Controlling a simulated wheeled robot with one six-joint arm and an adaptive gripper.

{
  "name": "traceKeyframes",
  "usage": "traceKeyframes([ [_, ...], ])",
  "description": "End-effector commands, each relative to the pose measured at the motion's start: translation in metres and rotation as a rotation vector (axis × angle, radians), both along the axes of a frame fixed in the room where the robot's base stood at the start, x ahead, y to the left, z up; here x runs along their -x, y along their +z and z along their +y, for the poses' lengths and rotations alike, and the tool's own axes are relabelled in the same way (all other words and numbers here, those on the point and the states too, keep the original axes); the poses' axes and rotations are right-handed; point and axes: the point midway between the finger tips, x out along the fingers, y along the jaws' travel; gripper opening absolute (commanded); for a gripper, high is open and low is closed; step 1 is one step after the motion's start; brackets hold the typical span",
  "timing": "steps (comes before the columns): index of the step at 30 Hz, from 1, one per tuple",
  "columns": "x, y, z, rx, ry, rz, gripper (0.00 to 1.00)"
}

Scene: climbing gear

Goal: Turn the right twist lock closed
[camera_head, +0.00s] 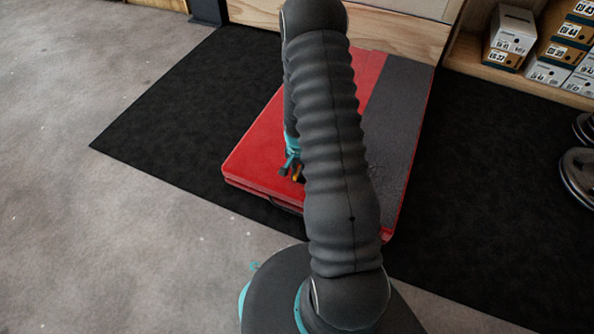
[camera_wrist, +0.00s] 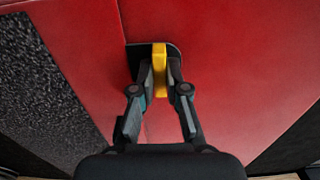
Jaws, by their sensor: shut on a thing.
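A yellow twist lock (camera_wrist: 159,58) stands up from a dark recessed plate (camera_wrist: 135,52) on a red surface in the wrist view. It runs nearly straight up and down in that picture. My gripper (camera_wrist: 160,82) is shut on this lock, with one finger on each side. In the head view, my gripper (camera_head: 291,166) is at the front part of a red folded pad (camera_head: 262,150), with a small orange-yellow bit of the lock (camera_head: 297,173) beside it. My arm hides much of the pad, and any other lock is out of sight.
The pad has a dark grey textured strip (camera_head: 398,110) and lies on a black mat (camera_head: 150,130). A wooden shelf with shoe boxes (camera_head: 512,32) stands at the back right. Round dark objects (camera_head: 578,172) sit at the right edge. Grey floor at left is clear.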

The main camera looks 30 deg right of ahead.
Motion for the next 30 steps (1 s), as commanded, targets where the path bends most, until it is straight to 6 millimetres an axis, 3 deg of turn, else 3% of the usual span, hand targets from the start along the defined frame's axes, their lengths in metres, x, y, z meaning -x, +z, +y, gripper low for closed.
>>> traceKeyframes([
  [10, 0.002, -0.001, -0.001, -0.001, -0.006, 0.003, 0.0],
  [11, 0.002, -0.001, -0.001, -0.001, -0.006, 0.003, 0.18],
  [12, 0.002, -0.001, -0.001, -0.001, -0.006, 0.003, 0.28],
  [14, 0.002, -0.001, -0.001, -0.001, -0.004, 0.003, 0.39],
  [23, 0.0, 0.001, 0.002, -0.001, 0.002, 0.001, 0.39],
  [30, -0.001, 0.026, 0.001, 0.001, 0.0, -0.002, 0.39],
])
